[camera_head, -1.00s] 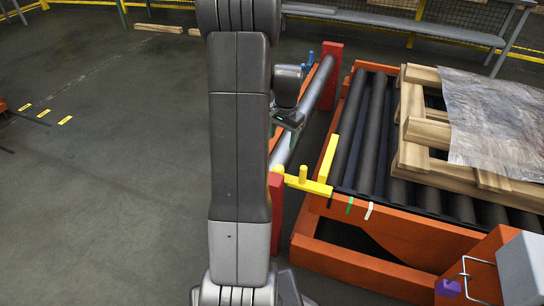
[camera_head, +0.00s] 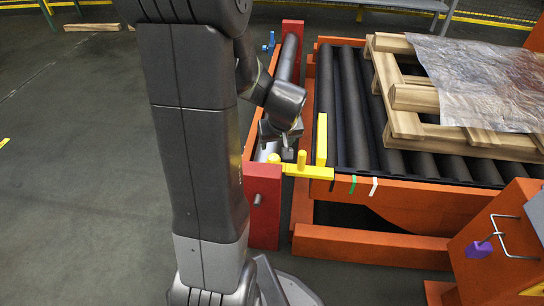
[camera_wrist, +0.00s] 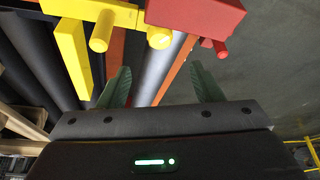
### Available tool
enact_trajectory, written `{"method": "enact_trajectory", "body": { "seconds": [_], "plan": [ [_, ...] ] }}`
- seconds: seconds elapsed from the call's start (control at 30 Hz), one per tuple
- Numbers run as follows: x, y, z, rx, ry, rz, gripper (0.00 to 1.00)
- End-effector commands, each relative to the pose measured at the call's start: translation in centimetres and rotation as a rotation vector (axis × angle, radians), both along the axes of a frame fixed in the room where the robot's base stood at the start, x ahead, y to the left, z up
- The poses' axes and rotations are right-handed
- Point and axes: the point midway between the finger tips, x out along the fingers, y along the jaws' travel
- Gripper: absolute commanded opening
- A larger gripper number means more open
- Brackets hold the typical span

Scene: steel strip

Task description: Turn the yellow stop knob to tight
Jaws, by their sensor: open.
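The yellow stop (camera_head: 312,172) is a bar across the near left corner of the conveyor, with an upright plate (camera_head: 321,138). A yellow peg (camera_head: 302,158) stands on the bar and a rounded yellow knob (camera_head: 274,158) sits at its left end. In the wrist view the peg (camera_wrist: 103,30) and rounded knob (camera_wrist: 159,38) show near the top. My gripper (camera_head: 287,154) hangs close to the peg and knob; it looks apart from both. Its two green fingers (camera_wrist: 162,85) are spread, with nothing between them.
A green mark (camera_head: 352,184) and a white mark (camera_head: 373,187) are on the orange conveyor frame (camera_head: 430,200). A wooden pallet (camera_head: 400,115) with wrapped sheet lies on the rollers.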

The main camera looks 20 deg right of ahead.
Motion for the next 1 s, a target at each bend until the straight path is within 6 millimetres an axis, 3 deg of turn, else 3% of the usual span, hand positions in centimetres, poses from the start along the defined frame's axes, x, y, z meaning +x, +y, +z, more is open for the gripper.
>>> {"method": "enact_trajectory", "body": {
  "seconds": [0.1,0.43,0.63,0.93,1.0],
  "plan": [
    [1.0,-0.2,-3.0,0.002,0.005,0.002,0.59],
    [3.4,-0.6,-8.5,0.001,0.002,0.001,0.59],
    [3.9,-0.7,-9.7,0.001,0.001,0.0,0.59],
    [4.0,-0.8,-9.8,0.0,0.0,0.0,0.59],
    [4.0,-0.8,-9.8,0.0,0.0,0.0,0.47]
  ]
}}
